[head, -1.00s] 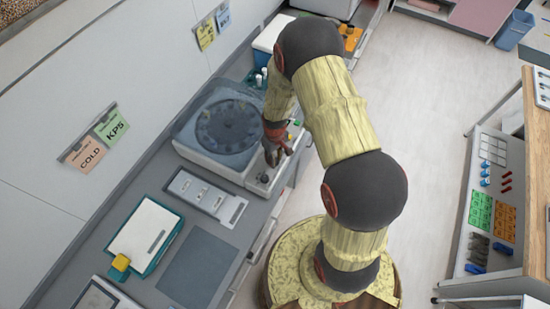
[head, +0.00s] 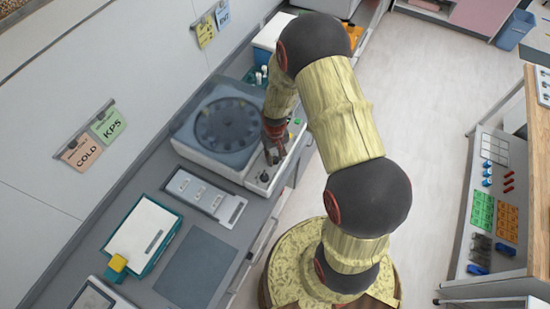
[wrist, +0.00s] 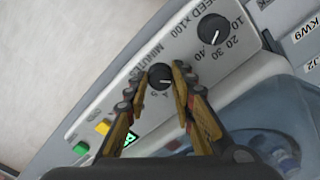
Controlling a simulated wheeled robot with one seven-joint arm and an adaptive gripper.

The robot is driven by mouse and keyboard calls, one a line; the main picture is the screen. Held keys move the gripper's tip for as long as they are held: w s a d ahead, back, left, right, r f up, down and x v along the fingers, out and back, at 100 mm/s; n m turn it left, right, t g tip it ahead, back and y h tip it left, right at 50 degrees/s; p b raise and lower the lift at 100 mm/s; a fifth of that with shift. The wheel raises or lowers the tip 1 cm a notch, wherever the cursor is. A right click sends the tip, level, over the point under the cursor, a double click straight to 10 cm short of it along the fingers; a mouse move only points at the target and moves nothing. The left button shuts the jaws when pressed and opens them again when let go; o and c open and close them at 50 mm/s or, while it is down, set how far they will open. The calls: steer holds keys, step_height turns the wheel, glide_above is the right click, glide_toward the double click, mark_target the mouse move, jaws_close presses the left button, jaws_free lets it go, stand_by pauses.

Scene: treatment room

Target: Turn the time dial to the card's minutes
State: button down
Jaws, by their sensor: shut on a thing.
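The time dial (wrist: 160,77) is a small black knob beside the word MINUTES on the machine's sloped grey panel (wrist: 190,55). Its white mark points to the right in the wrist view; the numbers around it are partly hidden by my fingers. My gripper (wrist: 161,80) has one finger on each side of the dial and is shut on it. In the head view my gripper (head: 274,157) is at the front of the machine (head: 196,150). The speed dial (wrist: 212,29) stands beside it. Cards (head: 90,148) hang on the wall; I cannot read minutes on them.
On the panel are a yellow button (wrist: 103,127), a green button (wrist: 81,148) and a small green display (wrist: 128,140), partly behind a finger. A flat device (head: 205,195) and a white-and-teal box (head: 145,235) lie on the counter.

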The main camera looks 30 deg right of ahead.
mark_target(275, 159)
steer(key=shift+m+b, duration=0.4)
steer(key=shift+m, duration=0.6)
steer(key=c, duration=1.6)
jaws_free()
steer(key=shift+o, duration=0.6)
step_height(275, 159, up, 12)
